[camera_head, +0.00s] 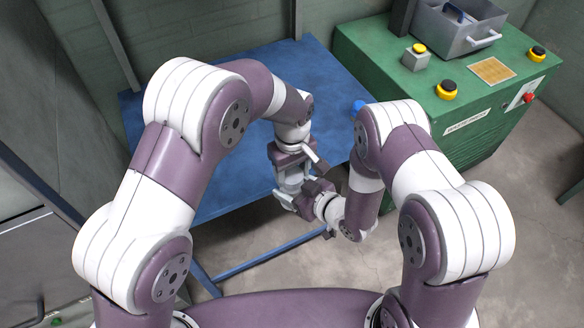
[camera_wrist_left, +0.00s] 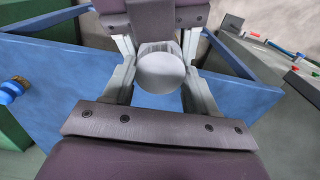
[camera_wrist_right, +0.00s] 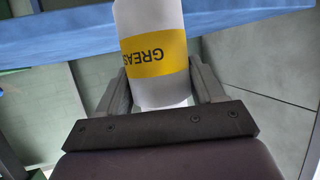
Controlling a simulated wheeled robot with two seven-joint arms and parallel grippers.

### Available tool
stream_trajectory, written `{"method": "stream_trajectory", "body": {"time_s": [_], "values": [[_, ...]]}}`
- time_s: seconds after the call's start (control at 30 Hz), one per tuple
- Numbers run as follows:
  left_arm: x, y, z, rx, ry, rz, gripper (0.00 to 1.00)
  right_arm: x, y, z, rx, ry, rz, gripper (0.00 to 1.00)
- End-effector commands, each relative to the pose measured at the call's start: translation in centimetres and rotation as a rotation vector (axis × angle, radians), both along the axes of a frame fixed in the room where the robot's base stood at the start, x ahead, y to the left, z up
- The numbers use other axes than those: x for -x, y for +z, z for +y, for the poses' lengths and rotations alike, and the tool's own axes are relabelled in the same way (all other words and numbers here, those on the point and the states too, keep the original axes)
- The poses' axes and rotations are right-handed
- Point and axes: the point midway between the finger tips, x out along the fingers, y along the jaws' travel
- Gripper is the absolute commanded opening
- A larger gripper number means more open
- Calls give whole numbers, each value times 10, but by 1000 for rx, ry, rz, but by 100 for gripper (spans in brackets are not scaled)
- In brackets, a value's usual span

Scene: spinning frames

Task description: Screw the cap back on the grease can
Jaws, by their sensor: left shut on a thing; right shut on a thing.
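In the right wrist view, the white grease can (camera_wrist_right: 155,60) with a yellow label stands between the fingers of my right gripper (camera_wrist_right: 163,88), which is shut on it. The lettering is upside down there. In the left wrist view, a pale round cap (camera_wrist_left: 160,72) with a ribbed grey side sits between the fingers of my left gripper (camera_wrist_left: 160,75), which is shut on it. In the head view, my left gripper (camera_head: 292,175) is just above my right gripper (camera_head: 297,200), over the table's near edge. Whether cap and can touch is hidden.
The blue table (camera_head: 240,190) is mostly clear beneath my arms. A small blue object (camera_head: 358,105) lies near its right edge, partly behind my right arm. A green cabinet (camera_head: 450,120) with buttons and a grey metal box (camera_head: 455,30) stands at the right.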

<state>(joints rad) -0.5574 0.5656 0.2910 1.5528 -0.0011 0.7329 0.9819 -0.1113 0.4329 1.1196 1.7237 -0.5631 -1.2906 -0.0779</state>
Motion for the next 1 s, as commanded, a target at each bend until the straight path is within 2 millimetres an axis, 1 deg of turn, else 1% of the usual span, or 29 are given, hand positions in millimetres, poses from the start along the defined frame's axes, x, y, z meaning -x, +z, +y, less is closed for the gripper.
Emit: {"method": "stream_trajectory", "body": {"time_s": [0.37, 0.87, 0.9, 0.97, 1.0], "values": [[0, -1, 0, 0, 0, 0, 30, -1, 1, 0, -1, 0, -2, 12], [0, -11, 0, 0, 1, 0, 30, 0, 1, 0, -1, 0, -2, 12], [0, -11, 0, 0, 1, 0, 30, -1, 1, 0, -1, 0, -2, 0], [0, -11, 0, 0, -28, 0, 30, -1, 1, 0, -1, 0, -2, 0], [0, -11, 0, 0, -82, 0, 30, -1, 1, 0, -1, 0, -2, 0]]}}
